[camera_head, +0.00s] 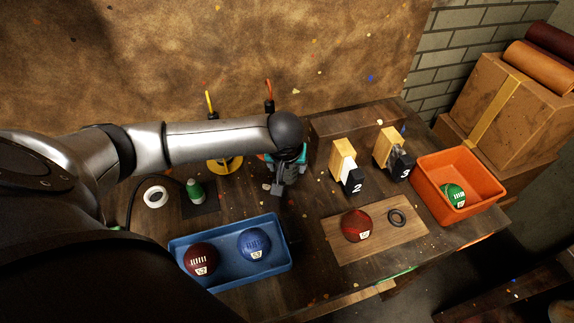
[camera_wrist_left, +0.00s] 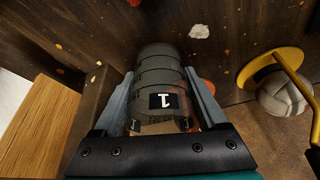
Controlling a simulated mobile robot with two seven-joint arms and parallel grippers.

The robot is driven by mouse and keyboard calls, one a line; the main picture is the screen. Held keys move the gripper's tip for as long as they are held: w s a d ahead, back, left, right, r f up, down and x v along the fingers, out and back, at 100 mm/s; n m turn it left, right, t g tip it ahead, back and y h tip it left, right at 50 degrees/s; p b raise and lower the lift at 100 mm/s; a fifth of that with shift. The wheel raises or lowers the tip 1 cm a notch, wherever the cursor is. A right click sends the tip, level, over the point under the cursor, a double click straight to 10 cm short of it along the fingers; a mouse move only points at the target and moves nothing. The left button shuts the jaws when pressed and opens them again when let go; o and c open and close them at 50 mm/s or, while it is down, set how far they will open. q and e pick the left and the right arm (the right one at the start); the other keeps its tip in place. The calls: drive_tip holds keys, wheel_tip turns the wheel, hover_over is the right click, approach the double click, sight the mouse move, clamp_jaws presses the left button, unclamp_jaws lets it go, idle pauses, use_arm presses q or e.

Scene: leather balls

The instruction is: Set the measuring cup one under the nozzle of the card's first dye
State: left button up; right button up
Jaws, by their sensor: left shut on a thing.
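In the head view, this gripper (camera_head: 279,186) is over the back middle of the table, and the arm hides most of the cup. A yellow lever (camera_head: 210,104) and a red-orange lever (camera_head: 269,96) rise behind my arm. A yellow ring-shaped base (camera_head: 225,165) shows below the yellow lever. The wrist view has a yellow bent tube (camera_wrist_left: 287,68) right of the cup. My right gripper is not in view.
Blocks numbered 2 (camera_head: 345,165) and 3 (camera_head: 391,152) stand right of the gripper. A blue tray (camera_head: 232,279) holds two balls. A wooden board (camera_head: 378,240) holds a red ball (camera_head: 356,225) and a black ring. An orange bin (camera_head: 431,181) holds a green ball.

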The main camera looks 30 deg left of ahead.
use_arm(q)
drive_tip(key=o, duration=1.3)
drive_tip(key=shift+f, duration=0.1)
drive_tip(key=shift+c, duration=0.2)
